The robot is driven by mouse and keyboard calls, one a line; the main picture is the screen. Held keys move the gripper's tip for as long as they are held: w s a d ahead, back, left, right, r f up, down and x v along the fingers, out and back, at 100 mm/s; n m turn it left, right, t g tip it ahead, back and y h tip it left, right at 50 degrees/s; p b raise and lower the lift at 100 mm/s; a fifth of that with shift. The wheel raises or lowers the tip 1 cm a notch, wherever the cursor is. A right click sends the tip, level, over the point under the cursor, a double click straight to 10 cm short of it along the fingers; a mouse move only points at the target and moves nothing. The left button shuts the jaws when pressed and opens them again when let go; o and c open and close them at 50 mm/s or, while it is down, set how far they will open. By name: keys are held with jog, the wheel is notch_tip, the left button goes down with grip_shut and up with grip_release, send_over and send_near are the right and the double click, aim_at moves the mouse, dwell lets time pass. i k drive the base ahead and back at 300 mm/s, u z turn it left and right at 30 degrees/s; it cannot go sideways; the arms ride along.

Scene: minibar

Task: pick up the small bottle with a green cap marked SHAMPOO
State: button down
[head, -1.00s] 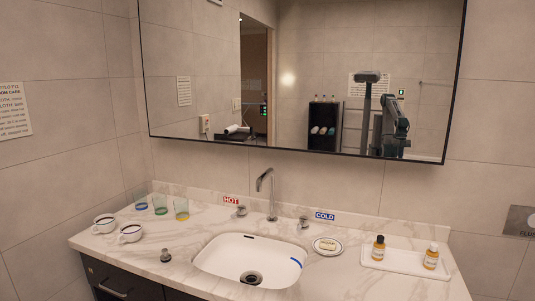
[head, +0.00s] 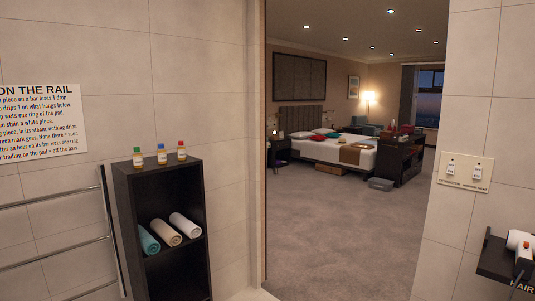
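A small bottle with a green cap (head: 138,158) stands upright on top of a dark shelf unit (head: 160,170) in the left part of the head view. Its body is yellowish with a pale label, too small to read. It is the leftmost of three similar bottles. The middle one has a blue cap (head: 162,155) and the right one has a red cap (head: 181,151). They stand apart in a row. My gripper is not in view.
Rolled towels (head: 165,233) lie in the shelf unit. A metal towel rail (head: 55,220) is at its left. An open doorway to a carpeted bedroom (head: 330,235) is at the right. A dark wall shelf (head: 505,262) holding a hair dryer juts in at the far right.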

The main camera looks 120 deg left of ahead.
aim_at(137, 156)
jog(key=u, duration=4.9)
jog(key=i, duration=2.2)
jog(key=z, duration=0.25)
jog(key=i, duration=1.25)
jog(key=z, duration=0.15)
